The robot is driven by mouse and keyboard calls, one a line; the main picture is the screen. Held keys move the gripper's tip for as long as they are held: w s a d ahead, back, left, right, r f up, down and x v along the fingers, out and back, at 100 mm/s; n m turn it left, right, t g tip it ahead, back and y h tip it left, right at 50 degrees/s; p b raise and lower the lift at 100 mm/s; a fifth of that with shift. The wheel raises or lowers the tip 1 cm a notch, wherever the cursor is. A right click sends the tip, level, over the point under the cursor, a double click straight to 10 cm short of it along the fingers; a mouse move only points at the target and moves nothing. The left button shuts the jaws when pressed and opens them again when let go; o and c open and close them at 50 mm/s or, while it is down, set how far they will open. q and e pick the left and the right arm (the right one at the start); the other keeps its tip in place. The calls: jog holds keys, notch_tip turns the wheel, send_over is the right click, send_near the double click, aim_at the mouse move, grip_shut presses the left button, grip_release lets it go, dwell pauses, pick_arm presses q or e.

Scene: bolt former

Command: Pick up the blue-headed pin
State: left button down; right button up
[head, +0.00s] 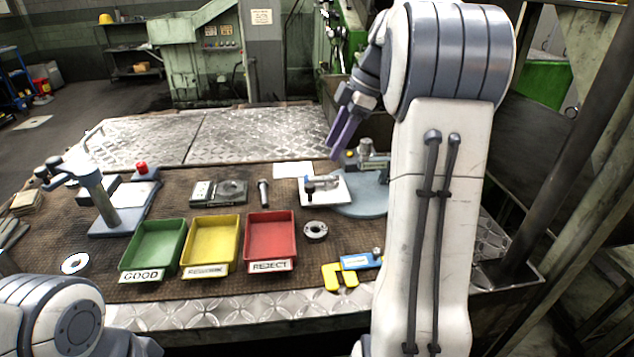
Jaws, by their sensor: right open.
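A white plate (341,196) lies on the brown mat right of centre. Small dark pin-like parts (322,183) are on it, one end looking bluish. They are too small to tell for certain which is the blue-headed pin. My right gripper (338,151) is open, its purple fingers pointing down, above and behind the plate and apart from it. I see nothing between the fingers. My left arm shows only at the bottom left corner, and its gripper is out of view.
Green (181,227), yellow (236,222) and red (291,219) trays stand in front. A round blue-grey base with a gauge (367,158) stands right of the plate, partly behind my right arm. A dark ring (316,231) and yellow tool (332,275) lie nearer.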

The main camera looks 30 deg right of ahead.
aim_at(322, 179)
jog(key=x, duration=0.8)
jog(key=shift+s+d, duration=0.1)
jog(key=shift+s, duration=0.1)
jog(key=shift+c, duration=0.2)
grip_shut()
